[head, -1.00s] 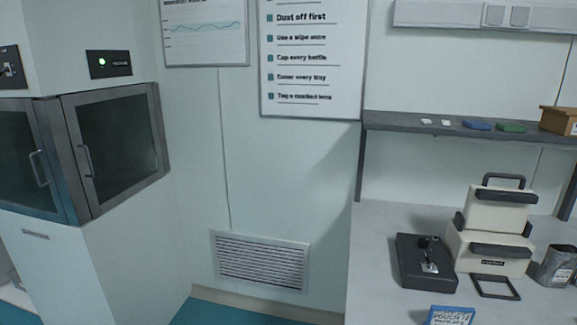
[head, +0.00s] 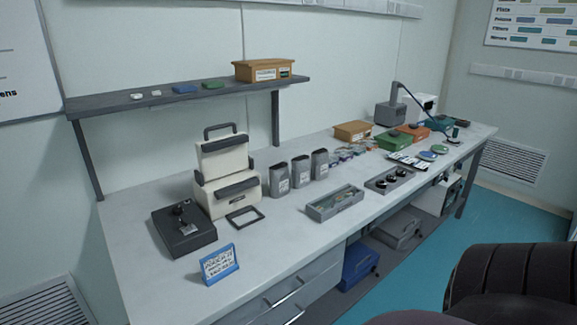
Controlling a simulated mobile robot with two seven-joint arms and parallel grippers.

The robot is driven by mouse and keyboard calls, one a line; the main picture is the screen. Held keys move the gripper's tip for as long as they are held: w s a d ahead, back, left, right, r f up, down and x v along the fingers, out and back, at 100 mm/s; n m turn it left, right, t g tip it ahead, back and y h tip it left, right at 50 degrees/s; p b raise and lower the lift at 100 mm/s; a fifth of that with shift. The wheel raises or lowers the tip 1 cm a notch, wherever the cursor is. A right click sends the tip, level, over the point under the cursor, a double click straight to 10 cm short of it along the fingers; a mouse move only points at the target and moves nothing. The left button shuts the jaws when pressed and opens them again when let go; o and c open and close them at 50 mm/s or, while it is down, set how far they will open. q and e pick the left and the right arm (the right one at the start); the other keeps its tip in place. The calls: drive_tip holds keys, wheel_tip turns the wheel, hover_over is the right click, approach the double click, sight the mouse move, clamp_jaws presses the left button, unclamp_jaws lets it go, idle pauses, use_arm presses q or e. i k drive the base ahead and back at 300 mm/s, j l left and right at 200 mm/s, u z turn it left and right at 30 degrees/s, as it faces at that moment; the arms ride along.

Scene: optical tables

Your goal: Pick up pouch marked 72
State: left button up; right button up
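Three grey pouches stand upright in a row on the white bench (head: 150,255), right of a cream sealing machine. They are the left pouch (head: 279,180), the middle pouch (head: 301,171) and the right pouch (head: 320,163). Each has a pale printed label, but the numbers are too small to read, so I cannot tell which is marked 72. A blue-framed card (head: 220,264) near the front edge has handwriting that seems to mention a pouch. Neither of my grippers is in view.
The cream machine (head: 226,177), a black box with a small lever (head: 184,229) and a dark frame (head: 244,217) are left of the pouches. A grey tray (head: 335,203) lies in front.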

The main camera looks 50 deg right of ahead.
sight(320, 157)
drive_tip(key=z, duration=1.9)
drive_tip(key=u, duration=0.3)
drive_tip(key=i+l+u, duration=0.15)
drive_tip(key=l+u, duration=0.15)
drive_tip(key=u, duration=0.15)
drive_tip(key=i+l+u, duration=0.1)
drive_tip(key=l+u, duration=0.2)
drive_tip(key=u, duration=0.15)
drive_tip(key=l+u, duration=0.4)
drive_tip(key=l, duration=0.4)
drive_tip(key=l+u, duration=0.25)
drive_tip(key=l, duration=1.5)
